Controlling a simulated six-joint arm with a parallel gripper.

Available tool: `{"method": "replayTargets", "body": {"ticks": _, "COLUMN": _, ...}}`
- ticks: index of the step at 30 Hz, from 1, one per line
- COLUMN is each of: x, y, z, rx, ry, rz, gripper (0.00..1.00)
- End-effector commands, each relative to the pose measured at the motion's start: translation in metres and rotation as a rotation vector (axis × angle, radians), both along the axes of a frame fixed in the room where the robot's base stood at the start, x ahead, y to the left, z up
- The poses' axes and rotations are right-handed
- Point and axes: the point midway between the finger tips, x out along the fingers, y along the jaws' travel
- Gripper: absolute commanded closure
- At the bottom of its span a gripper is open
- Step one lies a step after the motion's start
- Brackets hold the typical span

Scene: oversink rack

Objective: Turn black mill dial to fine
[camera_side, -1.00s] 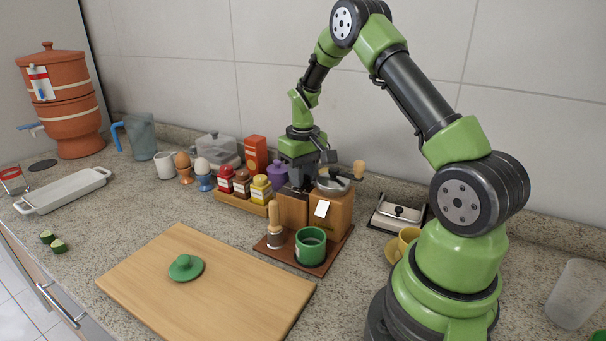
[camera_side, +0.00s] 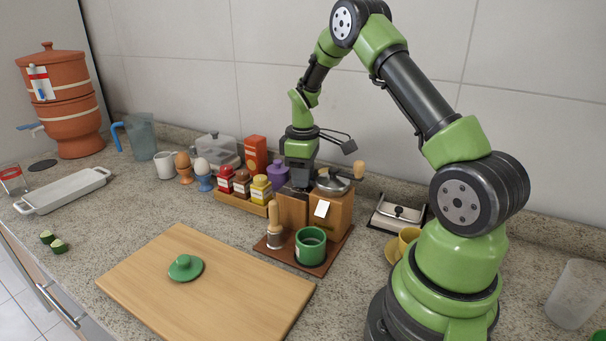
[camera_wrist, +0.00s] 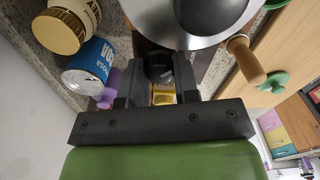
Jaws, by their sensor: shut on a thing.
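The wooden mill (camera_side: 340,216) has a metal top and a crank with a wooden knob (camera_side: 359,167), and stands at the back of a brown board. The black dial (camera_wrist: 159,66) shows between my gripper's fingers (camera_wrist: 156,88). My gripper (camera_side: 298,180) points down behind the mill's left side and is shut on the dial. The dial is hidden in the side view. I cannot read its setting.
A rack of small spice jars (camera_side: 241,202) stands close to the left of my gripper. A green cup (camera_side: 310,247) and a brush (camera_side: 275,235) stand before the mill. A cutting board (camera_side: 215,295) with a green lid (camera_side: 186,268) lies in front. A yellow cup (camera_side: 408,238) is right.

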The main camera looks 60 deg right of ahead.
Motion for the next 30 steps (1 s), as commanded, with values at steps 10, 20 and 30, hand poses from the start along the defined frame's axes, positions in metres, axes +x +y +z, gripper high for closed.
{"method": "replayTargets", "body": {"ticks": 10, "x": 0.001, "y": 0.000, "z": 0.002, "rx": -0.003, "ry": -0.006, "rz": 0.014, "gripper": 0.95}}
{"method": "replayTargets", "body": {"ticks": 20, "x": 0.001, "y": 0.000, "z": 0.001, "rx": -0.002, "ry": -0.004, "rz": 0.013, "gripper": 0.61}}
{"method": "replayTargets", "body": {"ticks": 30, "x": 0.001, "y": 0.000, "z": 0.027, "rx": -0.004, "ry": -0.008, "rz": 0.012, "gripper": 0.61}}
